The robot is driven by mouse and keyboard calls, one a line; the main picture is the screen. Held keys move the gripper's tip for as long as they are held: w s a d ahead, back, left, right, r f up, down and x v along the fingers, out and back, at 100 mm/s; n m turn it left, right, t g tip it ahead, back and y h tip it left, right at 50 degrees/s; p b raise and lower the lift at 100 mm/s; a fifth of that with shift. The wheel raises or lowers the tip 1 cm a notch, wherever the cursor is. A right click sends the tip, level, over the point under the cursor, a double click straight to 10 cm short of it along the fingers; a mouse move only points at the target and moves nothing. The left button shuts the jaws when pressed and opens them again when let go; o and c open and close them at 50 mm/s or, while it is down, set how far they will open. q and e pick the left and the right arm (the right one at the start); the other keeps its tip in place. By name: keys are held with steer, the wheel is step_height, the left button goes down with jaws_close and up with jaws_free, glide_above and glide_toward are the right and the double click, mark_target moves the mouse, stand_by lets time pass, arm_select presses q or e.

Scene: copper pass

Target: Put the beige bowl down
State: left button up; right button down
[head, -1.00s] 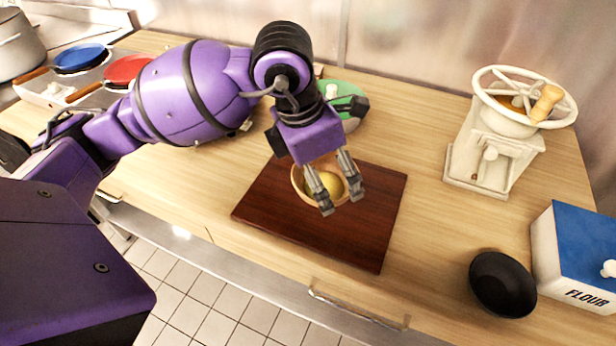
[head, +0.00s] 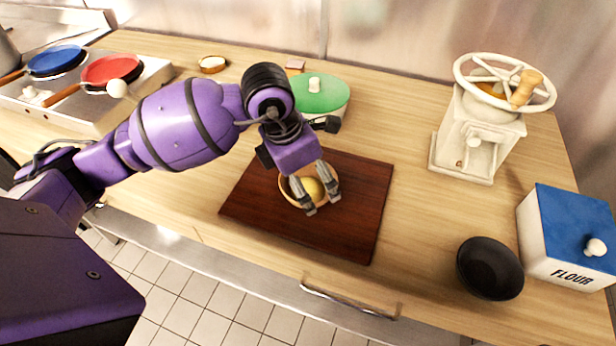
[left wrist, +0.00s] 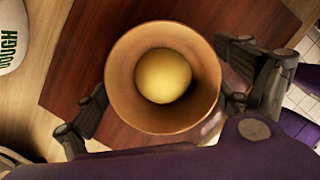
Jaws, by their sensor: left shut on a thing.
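The beige bowl (head: 286,190) is over the dark wooden board (head: 350,225), with a round yellow lump (head: 313,188) inside it. My left gripper (head: 321,205) is shut on the bowl; its fingers partly cover it in the head view. In the left wrist view the bowl (left wrist: 120,85) looks upright, with the yellow lump (left wrist: 163,76) in its middle and the fingers (left wrist: 168,105) on both sides. I cannot tell whether the bowl's base touches the board. My right gripper is not in view.
A green-lidded container (head: 325,95) stands behind the board. A white grinder (head: 475,145), a black bowl (head: 490,268) and a flour box (head: 560,245) stand to the right. Blue (head: 58,60) and red (head: 110,70) pans sit at the left. The counter between board and grinder is clear.

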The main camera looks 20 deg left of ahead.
mark_target(294, 197)
arm_select(q)
steer(key=o, duration=0.8)
steer(key=shift+f, duration=0.2)
steer(key=shift+o, duration=0.7)
steer(key=shift+r, duration=0.15)
steer(key=shift+r, duration=0.25)
steer(key=v, duration=1.1)
steer(key=shift+r, duration=0.3)
steer(key=shift+s+f, duration=0.1)
steer(key=shift+s, duration=0.05)
